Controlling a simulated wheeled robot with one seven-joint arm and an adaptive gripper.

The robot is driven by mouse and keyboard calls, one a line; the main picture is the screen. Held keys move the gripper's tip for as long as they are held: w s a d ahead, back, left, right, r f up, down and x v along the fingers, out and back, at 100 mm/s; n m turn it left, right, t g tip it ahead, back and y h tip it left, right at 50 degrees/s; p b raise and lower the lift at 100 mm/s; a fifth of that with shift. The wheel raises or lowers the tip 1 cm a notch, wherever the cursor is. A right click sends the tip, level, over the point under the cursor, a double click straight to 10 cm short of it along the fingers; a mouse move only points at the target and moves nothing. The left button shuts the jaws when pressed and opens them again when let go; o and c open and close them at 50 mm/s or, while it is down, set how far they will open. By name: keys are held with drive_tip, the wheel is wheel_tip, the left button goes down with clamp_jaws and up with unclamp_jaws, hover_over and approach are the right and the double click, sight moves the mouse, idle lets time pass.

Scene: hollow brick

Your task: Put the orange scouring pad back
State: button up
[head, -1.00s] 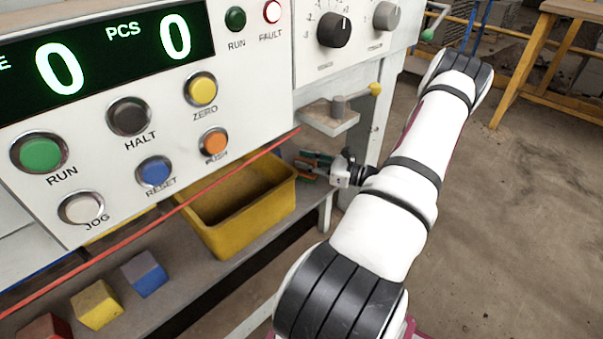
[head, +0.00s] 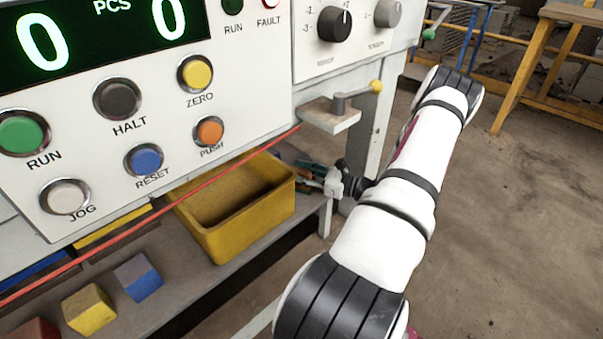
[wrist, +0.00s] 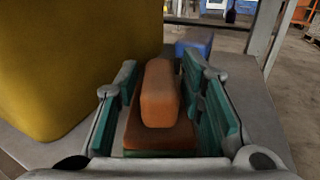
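My gripper (wrist: 160,75) is open, with its green-padded fingers on either side of an orange block-like pad (wrist: 160,95). Narrow gaps show between the pad and the fingers, though contact at the far end is hard to tell. A darker orange-brown piece with a green lower edge (wrist: 158,135) lies just below and nearer the camera; whether the two are separate is unclear. In the head view my gripper (head: 314,176) is low over the shelf's right end, beside the yellow bin, and the pad is mostly hidden there.
The yellow bin (head: 236,241) stands left of my gripper. A blue block (wrist: 195,42) lies beyond the fingers. A white table leg (head: 360,150) and a small ledge with a yellow-tipped lever (head: 340,103) are close by. Yellow and blue blocks (head: 90,308) sit further left.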

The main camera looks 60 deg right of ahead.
drive_tip(key=shift+r, duration=0.15)
drive_tip(key=shift+s, duration=0.25)
drive_tip(key=s+d+p, duration=0.2)
drive_tip(key=s+p, duration=0.1)
drive_tip(key=s, duration=0.8)
drive_tip(key=shift+s, duration=0.2)
